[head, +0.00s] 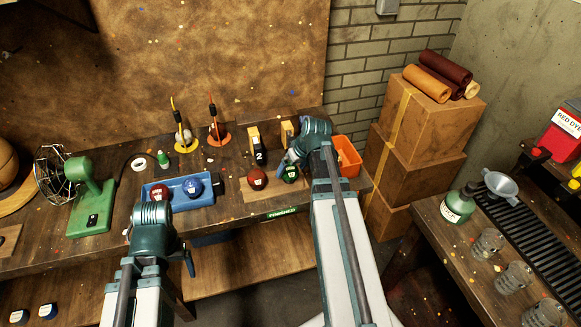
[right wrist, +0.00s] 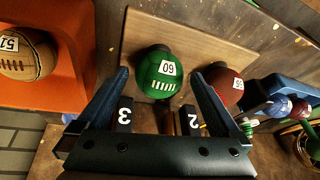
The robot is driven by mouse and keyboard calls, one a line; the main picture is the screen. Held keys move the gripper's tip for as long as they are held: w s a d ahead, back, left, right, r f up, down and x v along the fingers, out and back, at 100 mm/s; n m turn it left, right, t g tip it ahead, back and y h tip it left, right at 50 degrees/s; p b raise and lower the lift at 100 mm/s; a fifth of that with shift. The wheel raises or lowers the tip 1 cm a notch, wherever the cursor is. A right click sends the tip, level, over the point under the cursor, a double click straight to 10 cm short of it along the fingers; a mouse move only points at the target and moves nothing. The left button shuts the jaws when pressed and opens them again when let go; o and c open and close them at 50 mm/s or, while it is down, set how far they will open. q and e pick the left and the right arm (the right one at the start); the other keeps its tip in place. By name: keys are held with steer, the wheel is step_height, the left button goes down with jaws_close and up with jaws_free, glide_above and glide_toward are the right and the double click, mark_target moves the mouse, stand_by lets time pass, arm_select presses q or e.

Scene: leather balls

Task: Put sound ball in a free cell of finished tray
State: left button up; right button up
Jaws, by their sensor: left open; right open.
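A green ball (head: 290,174) with a white number label rests on a pale wooden board (head: 262,194), beside a dark red ball (head: 257,178). The FINISHED sign (head: 282,211) is on the bench edge in front of this board. My right gripper (head: 294,168) is open over the green ball. In the right wrist view, the green ball (right wrist: 161,72) lies between the open fingers (right wrist: 160,80), without clear contact; the red ball (right wrist: 224,86) is just right of them. My left gripper (head: 157,243) is open and empty in front of a blue tray (head: 208,199).
The blue tray holds a red ball (head: 158,191) and a blue ball (head: 193,187). An orange bin (head: 348,157) stands right of the board; a brown ball (right wrist: 28,54) shows there in the wrist view. Numbered black-and-yellow blocks (head: 258,143) stand behind the board. A green fan (head: 92,195) is left.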

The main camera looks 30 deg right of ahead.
steer(key=a+p+v, duration=0.1)
steer(key=p+v, duration=0.6)
steer(key=v, duration=0.2)
steer(key=shift+d+r+p, duration=0.25)
steer(key=shift+d+p, duration=0.15)
steer(key=shift+d, duration=0.1)
steer(key=shift+s+f, duration=0.1)
steer(key=b+x, duration=1.1)
steer(key=x, duration=0.1)
